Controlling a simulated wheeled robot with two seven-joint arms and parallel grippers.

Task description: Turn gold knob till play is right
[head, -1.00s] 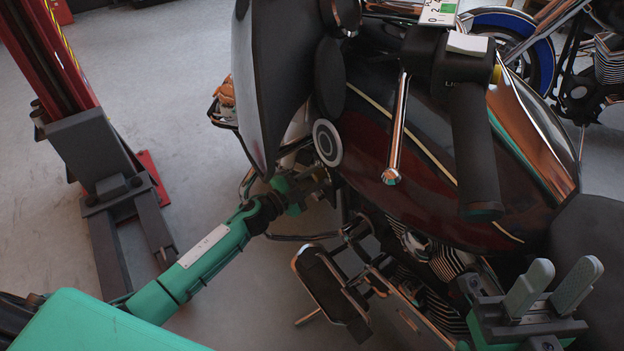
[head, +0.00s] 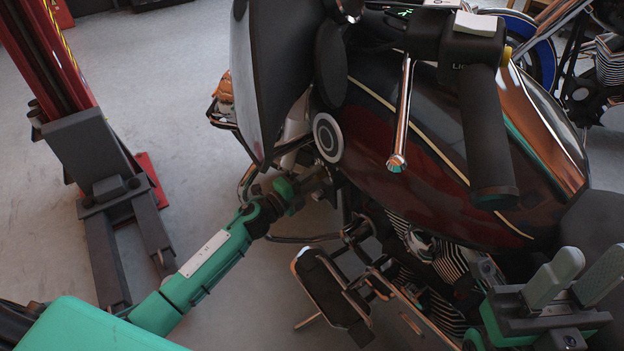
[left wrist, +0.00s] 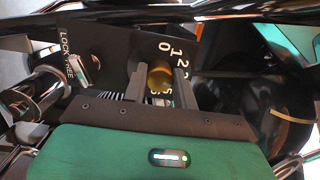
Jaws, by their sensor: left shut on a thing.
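The gold knob (left wrist: 160,76) sits on a dark plate (left wrist: 105,50) in the left wrist view, beside white numbers. My left gripper (left wrist: 158,82) is shut on the knob, one grey finger on each side. In the head view my left gripper (head: 316,184) reaches in beneath the round disc on the motorcycle; the knob cannot be made out there. My right gripper (head: 577,278) is at the lower right, its two grey fingers apart with nothing between them. The handlebar grip (head: 485,130) hangs over the dark red tank (head: 390,135).
A small lever (left wrist: 78,68) marked LOCK and FREE is left of the knob. A chrome lever (head: 402,115) hangs near the grip. A red lift post (head: 55,60) stands at left. Bare grey floor (head: 190,150) lies between it and the motorcycle.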

